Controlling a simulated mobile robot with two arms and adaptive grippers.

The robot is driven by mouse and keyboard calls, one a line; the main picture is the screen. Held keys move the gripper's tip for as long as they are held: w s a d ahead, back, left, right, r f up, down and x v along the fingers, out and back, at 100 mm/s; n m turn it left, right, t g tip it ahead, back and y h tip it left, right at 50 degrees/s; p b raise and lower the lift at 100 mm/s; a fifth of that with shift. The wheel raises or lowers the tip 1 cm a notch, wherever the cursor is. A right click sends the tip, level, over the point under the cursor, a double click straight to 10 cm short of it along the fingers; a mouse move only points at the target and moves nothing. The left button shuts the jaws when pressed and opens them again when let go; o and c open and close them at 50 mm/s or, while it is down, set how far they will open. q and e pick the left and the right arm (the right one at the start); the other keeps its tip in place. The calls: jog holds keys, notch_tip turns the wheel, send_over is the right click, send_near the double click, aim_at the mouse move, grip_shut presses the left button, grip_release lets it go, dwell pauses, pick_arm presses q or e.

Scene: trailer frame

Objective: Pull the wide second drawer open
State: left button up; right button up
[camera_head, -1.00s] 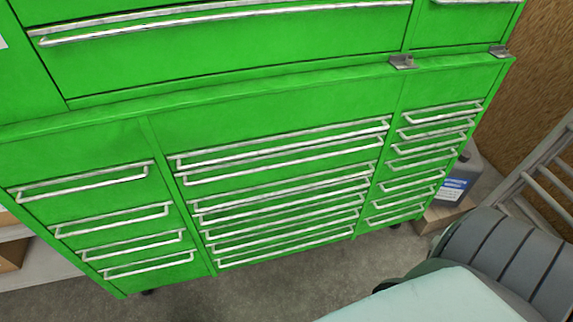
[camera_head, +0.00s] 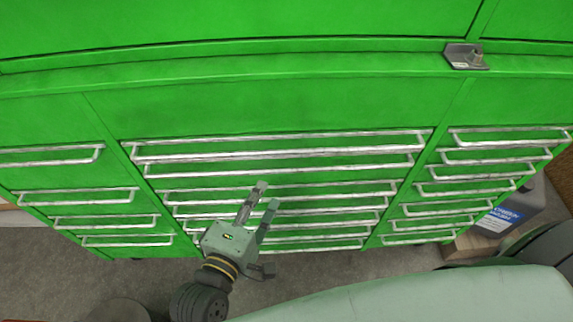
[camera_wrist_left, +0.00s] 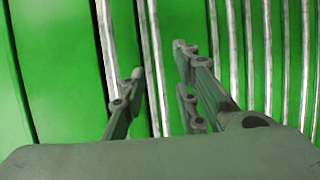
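The green tool cabinet has a wide middle column of drawers with long silver handles. The second wide handle down (camera_head: 290,165) sits close below the top wide handle (camera_head: 280,146); its drawer looks shut. My left gripper (camera_head: 267,196) is open and empty, in front of the middle column, with its fingertips a little below the second handle in the picture. In the left wrist view the gripper (camera_wrist_left: 159,63) has its fingers spread, with a silver handle bar (camera_wrist_left: 156,75) showing between them; I cannot tell contact. My right gripper is not in view.
Narrower drawers with silver handles flank the middle column on the left (camera_head: 78,196) and right (camera_head: 480,172). A metal bracket (camera_head: 465,56) sticks out on the upper ledge. A grey jug (camera_head: 510,212) stands at the right. Grey floor (camera_head: 60,270) shows below.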

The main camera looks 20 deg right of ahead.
aim_at(272, 173)
pick_arm(q)
jog(key=x, duration=0.3)
jog(key=shift+w+a+r, duration=0.1)
jog(key=shift+r, duration=0.15)
jog(key=x, duration=0.3)
jog(key=shift+w+f+p, duration=0.1)
jog(key=shift+w+p, duration=0.1)
jog(key=shift+p, duration=0.1)
jog(key=shift+w+d+f, duration=0.1)
jog(key=shift+w+d, duration=0.1)
jog(key=shift+d, duration=0.15)
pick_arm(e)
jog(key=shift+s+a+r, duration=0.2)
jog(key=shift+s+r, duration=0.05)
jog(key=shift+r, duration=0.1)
pick_arm(q)
jog(key=shift+c, duration=0.4)
grip_shut()
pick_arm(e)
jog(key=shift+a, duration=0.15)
